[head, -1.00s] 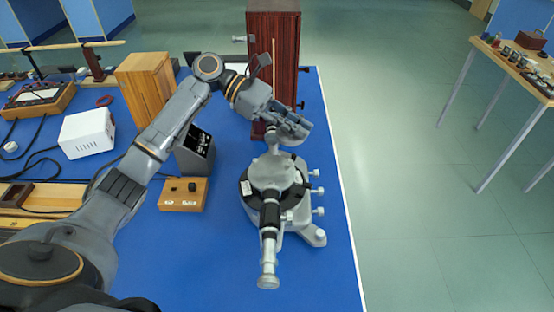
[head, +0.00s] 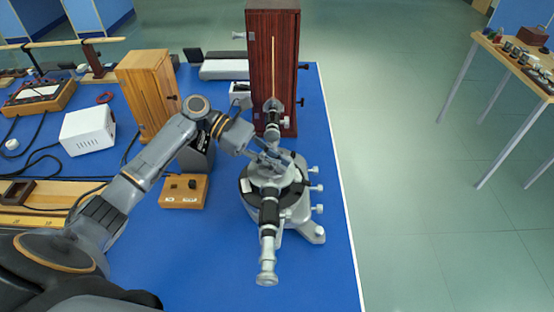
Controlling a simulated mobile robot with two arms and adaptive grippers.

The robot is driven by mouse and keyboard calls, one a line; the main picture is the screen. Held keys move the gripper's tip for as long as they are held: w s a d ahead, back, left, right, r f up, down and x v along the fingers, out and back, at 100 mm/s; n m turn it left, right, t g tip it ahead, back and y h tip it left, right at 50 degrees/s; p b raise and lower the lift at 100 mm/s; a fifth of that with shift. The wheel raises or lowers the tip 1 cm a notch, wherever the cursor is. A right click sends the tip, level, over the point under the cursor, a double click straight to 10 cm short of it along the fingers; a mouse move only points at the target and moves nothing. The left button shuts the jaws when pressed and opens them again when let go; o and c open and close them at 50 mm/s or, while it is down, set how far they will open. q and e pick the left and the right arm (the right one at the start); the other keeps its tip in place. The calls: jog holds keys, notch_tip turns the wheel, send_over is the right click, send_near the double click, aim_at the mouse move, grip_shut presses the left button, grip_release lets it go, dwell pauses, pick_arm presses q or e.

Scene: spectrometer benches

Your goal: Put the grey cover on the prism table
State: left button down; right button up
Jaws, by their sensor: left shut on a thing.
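The spectrometer stands on the blue bench, with its dark round scale (head: 246,187) and its telescope (head: 268,245) pointing to the front. The pale grey round top at its middle, where the prism table is, shows partly below my gripper. My left gripper (head: 272,160) is over the back part of this top, shut on a grey piece that I take to be the grey cover. Its grey blends with the fingers and the instrument, so its outline is unclear. I cannot tell whether the cover touches the prism table. My right gripper is not in view.
A tall dark red wooden cabinet (head: 272,60) stands just behind the spectrometer. A small wooden switch box (head: 184,192), a light wooden box (head: 147,95) and a white box (head: 87,132) stand to the left. The bench's right edge is close to the spectrometer.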

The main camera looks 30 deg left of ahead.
pick_arm(q)
jog(key=c, duration=1.7)
grip_release()
jog(key=shift+o, duration=0.3)
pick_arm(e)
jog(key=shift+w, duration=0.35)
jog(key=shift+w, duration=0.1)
